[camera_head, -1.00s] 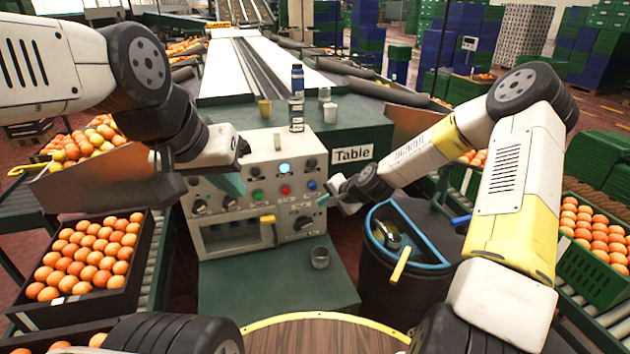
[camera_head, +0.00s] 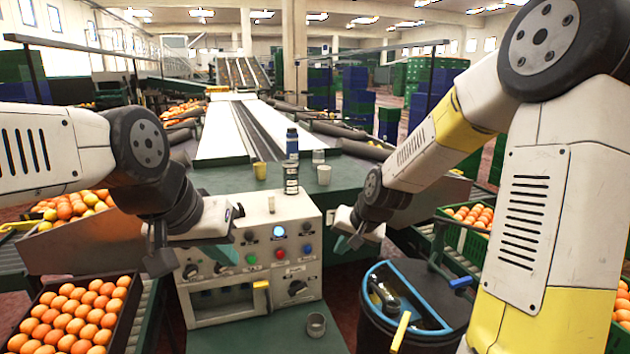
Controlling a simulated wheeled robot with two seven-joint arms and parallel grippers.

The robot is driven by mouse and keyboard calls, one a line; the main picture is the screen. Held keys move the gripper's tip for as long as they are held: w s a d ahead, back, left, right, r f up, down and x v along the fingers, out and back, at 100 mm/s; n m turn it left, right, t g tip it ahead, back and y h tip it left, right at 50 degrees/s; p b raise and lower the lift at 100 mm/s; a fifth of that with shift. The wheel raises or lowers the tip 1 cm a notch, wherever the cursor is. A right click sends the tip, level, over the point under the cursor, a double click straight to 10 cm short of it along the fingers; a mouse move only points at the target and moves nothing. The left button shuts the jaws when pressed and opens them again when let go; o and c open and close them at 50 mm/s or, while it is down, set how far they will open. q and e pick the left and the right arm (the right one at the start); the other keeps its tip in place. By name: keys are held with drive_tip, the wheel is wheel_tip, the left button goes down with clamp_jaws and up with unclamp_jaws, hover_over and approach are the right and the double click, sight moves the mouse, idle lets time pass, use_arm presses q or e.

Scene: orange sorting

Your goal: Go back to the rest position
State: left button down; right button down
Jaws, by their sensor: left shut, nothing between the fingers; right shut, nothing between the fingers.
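My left gripper (camera_head: 226,254) is in front of the upper left part of the control panel (camera_head: 262,280), with its teal fingertips pointing down. It is shut and empty. My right gripper (camera_head: 341,245) is just to the right of the panel, above the gap between the panel and the dark bin. It is also shut and empty. Neither gripper holds anything. My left arm comes in level from the left edge. My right arm is bent high at the right and fills much of that side.
A dark bin with a blue rim (camera_head: 440,331) stands below my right gripper. A metal cup (camera_head: 316,325) is in front.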

drive_tip(key=s+d+r, duration=0.2)
drive_tip(key=s+r, duration=0.2)
drive_tip(key=s, duration=0.4)
drive_tip(key=s+d+r+n+h, duration=0.1)
drive_tip(key=s+d+r, duration=0.2)
drive_tip(key=s+r, duration=0.2)
drive_tip(key=s+d+r+n, duration=0.1)
drive_tip(key=s+r, duration=0.4)
drive_tip(key=s, duration=0.5)
drive_tip(key=shift+s+d, duration=0.35)
drive_tip(key=shift+d, duration=0.4)
